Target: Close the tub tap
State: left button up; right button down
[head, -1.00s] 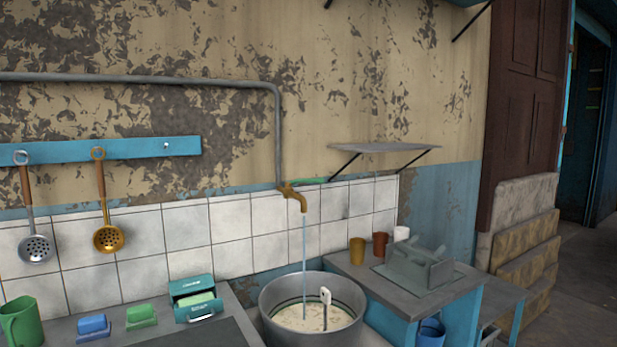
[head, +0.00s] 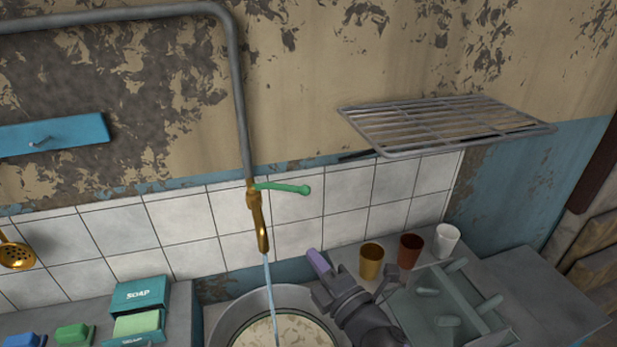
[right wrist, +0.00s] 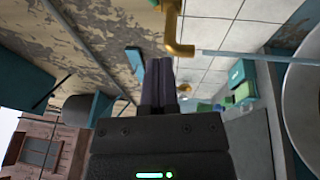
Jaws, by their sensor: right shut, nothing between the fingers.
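The brass tap (head: 257,215) hangs from the grey wall pipe. Its green handle (head: 285,187) sticks out to the right. A thin stream of water (head: 268,290) runs from the spout into the round metal tub (head: 222,322), which holds pale, cloudy liquid. My right gripper (head: 318,262) is shut and empty, below and to the right of the tap, apart from the handle. In the right wrist view, its shut fingers (right wrist: 158,75) are beside the brass spout (right wrist: 178,48), with the stream running off to the right. My left gripper is not in view.
A wire shelf (head: 440,125) juts from the wall to the right above the gripper. A gold cup (head: 371,260), a brown cup (head: 411,248) and a white cup (head: 447,240) stand on the right counter near a grey rack (head: 450,310). A soap box (head: 140,295) stands left.

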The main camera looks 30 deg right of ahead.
jog(key=r, duration=0.1)
send_near(283, 190)
jog(key=a, duration=0.3)
jog(key=w+d, duration=0.1)
jog(key=w, duration=0.3)
jog(key=w+d, duration=0.1)
jog(key=w, duration=0.1)
jog(key=shift+w+d+r, duration=0.25)
jog(key=shift+d+r, duration=0.05)
jog(key=shift+d, duration=0.05)
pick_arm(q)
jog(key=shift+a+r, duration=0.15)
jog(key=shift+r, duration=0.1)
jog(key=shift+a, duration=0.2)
pick_arm(e)
jog(key=shift+n, duration=0.3)
